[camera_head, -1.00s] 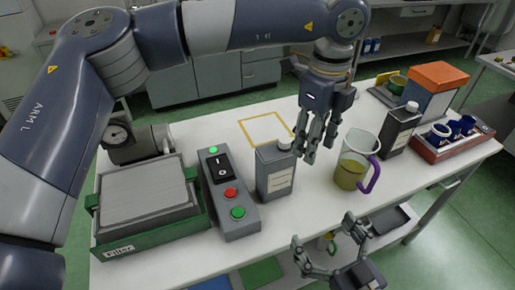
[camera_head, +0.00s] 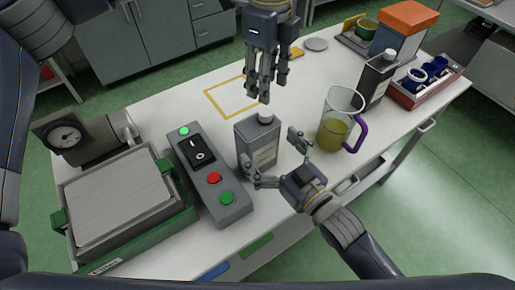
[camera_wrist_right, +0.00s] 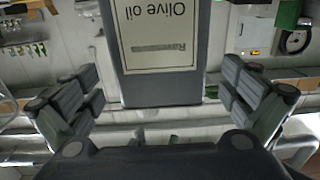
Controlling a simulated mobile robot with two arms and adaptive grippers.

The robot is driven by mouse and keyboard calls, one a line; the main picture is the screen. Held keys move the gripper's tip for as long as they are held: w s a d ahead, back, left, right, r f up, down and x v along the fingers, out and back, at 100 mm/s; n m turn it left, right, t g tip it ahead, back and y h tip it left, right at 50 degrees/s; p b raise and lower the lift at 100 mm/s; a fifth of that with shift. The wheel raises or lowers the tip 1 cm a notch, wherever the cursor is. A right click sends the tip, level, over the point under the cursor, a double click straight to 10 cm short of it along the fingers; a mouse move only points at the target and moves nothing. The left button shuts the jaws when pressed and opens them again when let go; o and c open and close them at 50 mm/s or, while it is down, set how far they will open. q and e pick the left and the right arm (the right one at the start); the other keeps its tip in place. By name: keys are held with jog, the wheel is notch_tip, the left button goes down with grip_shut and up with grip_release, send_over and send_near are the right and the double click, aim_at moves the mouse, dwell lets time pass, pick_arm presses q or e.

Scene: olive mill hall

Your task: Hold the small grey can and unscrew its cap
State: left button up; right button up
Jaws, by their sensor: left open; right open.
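The small grey can (camera_head: 254,148) stands upright on the table with its white cap (camera_head: 266,117) on top. My left gripper (camera_head: 259,92) is open, pointing down just above the cap, and looks apart from it. My right gripper (camera_head: 273,156) is open, with one finger at each side of the can's front. In the right wrist view the can's label (camera_wrist_right: 158,35) reads "Olive oil" upside down, between the spread fingers (camera_wrist_right: 162,88), with gaps on both sides.
A control box (camera_head: 213,180) with buttons stands left of the can. A jug (camera_head: 338,122) of yellowish liquid with a purple handle stands close on the right. A darker can (camera_head: 378,80) stands behind the jug. A yellow-framed square (camera_head: 232,96) lies bare behind.

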pick_arm(q)
jog(key=shift+w+a+f, duration=0.1)
pick_arm(e)
jog(key=x, duration=0.3)
jog(key=shift+w+a, duration=0.2)
jog(key=shift+w, duration=0.15)
jog(key=shift+w+a, duration=0.15)
jog(key=shift+w, duration=0.05)
jog(key=shift+c, duration=0.2)
